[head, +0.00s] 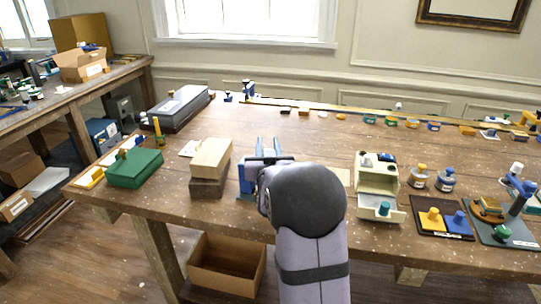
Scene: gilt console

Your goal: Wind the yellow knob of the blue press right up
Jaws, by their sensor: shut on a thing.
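The blue press (246,177) stands near the front edge of the table, left of my arm. Its blue left side and part of its foot show; my wrist covers the rest. My gripper (268,153) is at the top of the press, mostly hidden behind my wrist, with only dark and bluish parts showing past it. It is shut on the yellow knob, as far as its place tells. The knob itself is hidden in the head view, so its height and turn cannot be seen.
Stacked wooden blocks (210,160) stand close left of the press, with a green box (135,168) further left. A cream cabinet (377,178) with an open drawer stands right of my arm. Small coloured items line the back. The table behind the press is mostly clear.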

